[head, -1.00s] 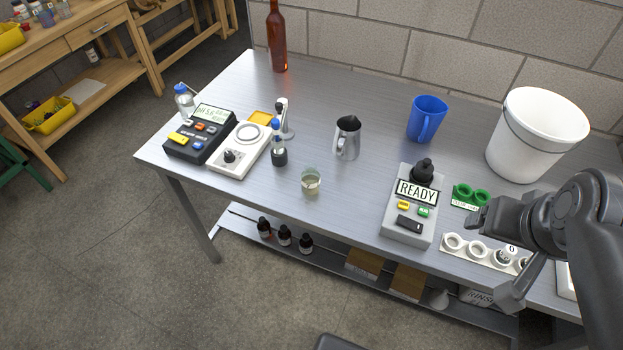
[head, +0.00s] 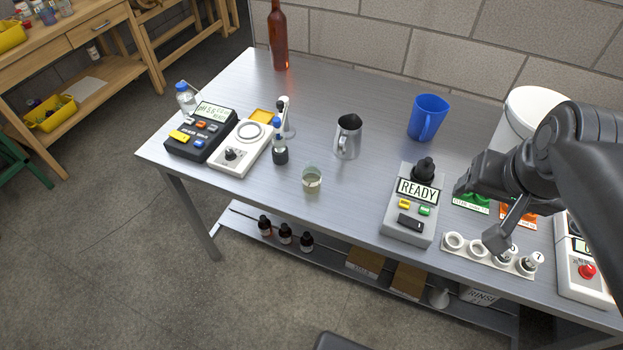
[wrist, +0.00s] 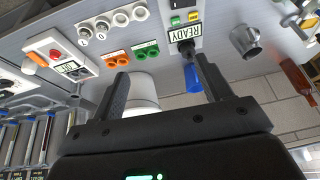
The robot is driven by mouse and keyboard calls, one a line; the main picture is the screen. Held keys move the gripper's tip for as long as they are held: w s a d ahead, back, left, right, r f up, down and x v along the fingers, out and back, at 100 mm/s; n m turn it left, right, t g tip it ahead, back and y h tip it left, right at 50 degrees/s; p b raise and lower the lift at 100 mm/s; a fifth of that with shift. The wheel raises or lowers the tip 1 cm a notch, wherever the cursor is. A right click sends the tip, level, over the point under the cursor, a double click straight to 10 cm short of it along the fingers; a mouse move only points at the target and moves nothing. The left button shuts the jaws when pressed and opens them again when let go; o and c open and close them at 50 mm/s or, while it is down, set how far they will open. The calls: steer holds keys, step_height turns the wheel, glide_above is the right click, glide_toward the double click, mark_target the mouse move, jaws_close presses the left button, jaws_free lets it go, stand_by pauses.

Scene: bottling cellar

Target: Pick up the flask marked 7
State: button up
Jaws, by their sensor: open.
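The flask marked 7 (head: 531,262) stands in the right-end hole of a white rack (head: 489,257) near the front of the metal bench. A flask marked 0 (head: 505,254) stands just left of it, and the two left holes are empty. In the wrist view the flask marked 7 (wrist: 85,33) shows at upper left, with the 0 flask (wrist: 101,27) beside it. My gripper (head: 482,213) is open and empty above the bench, behind the rack in the head view. In the wrist view my gripper's fingers (wrist: 162,70) are apart with nothing held.
A READY device (head: 408,222) stands left of the rack, and a device with a red button (head: 585,278) stands right. Green (head: 470,200) and orange (head: 519,218) holders lie behind the rack. A white bucket (head: 535,103) and blue jug (head: 426,118) stand farther back.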

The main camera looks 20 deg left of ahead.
steer(key=w+a+g, duration=0.2)
steer(key=w+a, duration=0.6)
steer(key=a, duration=0.1)
steer(key=g, duration=0.3)
glide_toward(312, 169)
steer(key=shift+n+h, duration=0.3)
steer(key=f, duration=0.4)
steer(key=shift+s+a, duration=0.15)
steer(key=shift+a, duration=0.2)
steer(key=shift+d+f, duration=0.15)
steer(key=shift+f, duration=3.05)
steer(key=c, duration=1.1)
steer(key=shift+r, duration=0.15)
